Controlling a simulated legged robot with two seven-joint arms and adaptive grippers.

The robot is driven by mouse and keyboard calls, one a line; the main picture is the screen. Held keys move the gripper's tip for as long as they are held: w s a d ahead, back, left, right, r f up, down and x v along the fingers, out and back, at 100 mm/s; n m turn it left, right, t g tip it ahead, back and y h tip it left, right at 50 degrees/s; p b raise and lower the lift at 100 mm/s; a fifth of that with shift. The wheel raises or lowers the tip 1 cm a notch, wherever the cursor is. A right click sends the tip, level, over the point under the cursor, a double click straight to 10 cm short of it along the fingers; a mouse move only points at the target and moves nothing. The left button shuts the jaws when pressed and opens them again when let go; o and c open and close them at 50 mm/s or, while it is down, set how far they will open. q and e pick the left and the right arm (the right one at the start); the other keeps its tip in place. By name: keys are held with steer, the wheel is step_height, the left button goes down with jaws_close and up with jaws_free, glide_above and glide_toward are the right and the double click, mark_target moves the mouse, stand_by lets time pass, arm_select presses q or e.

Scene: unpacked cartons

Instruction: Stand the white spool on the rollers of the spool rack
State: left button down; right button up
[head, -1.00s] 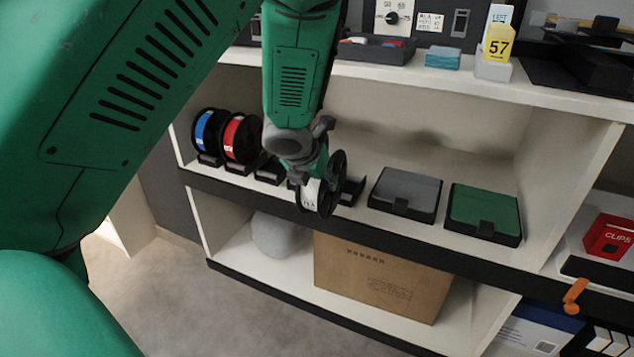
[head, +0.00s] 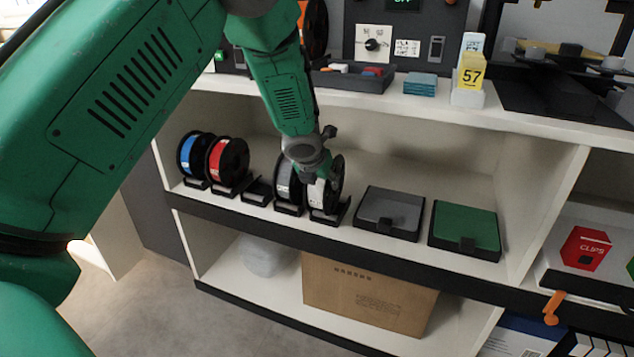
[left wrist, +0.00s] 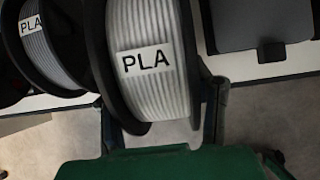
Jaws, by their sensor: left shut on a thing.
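The white spool (head: 317,194) has black flanges and stands upright in my left gripper (head: 314,172), which is shut on it from above. In the left wrist view the white spool (left wrist: 152,85) shows its PLA label between the two fingers. The spool is at the right-most roller stand of the spool rack (head: 327,215). I cannot tell whether its flanges touch the rollers. A grey spool (head: 285,182) stands just left of it; it also shows in the left wrist view (left wrist: 45,50). My right gripper is not in view.
A blue spool (head: 188,155) and a red spool (head: 217,160) stand on the left stands. An empty stand (head: 257,192) lies between the red and grey spools. A grey case (head: 390,212) and a green case (head: 465,228) lie to the right. The upper shelf (head: 420,102) hangs above.

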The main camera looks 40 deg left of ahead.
arm_select(q)
steer(key=w+p, duration=0.1)
steer(key=w, duration=0.1)
steer(key=w+a+p, duration=0.1)
steer(key=w, duration=0.1)
steer(key=shift+w+r+p, duration=0.15)
steer(key=shift+w+p, duration=0.1)
steer(key=shift+p, duration=0.1)
steer(key=shift+w+a+f, duration=0.1)
steer(key=shift+w+f, duration=0.1)
steer(key=shift+f, duration=0.6)
steer(key=shift+f+b, duration=0.35)
steer(key=shift+f, duration=0.5)
steer(key=c, duration=0.7)
jaws_free()
steer(key=shift+s+f, duration=0.1)
steer(key=v, duration=0.7)
steer(key=shift+r, duration=0.2)
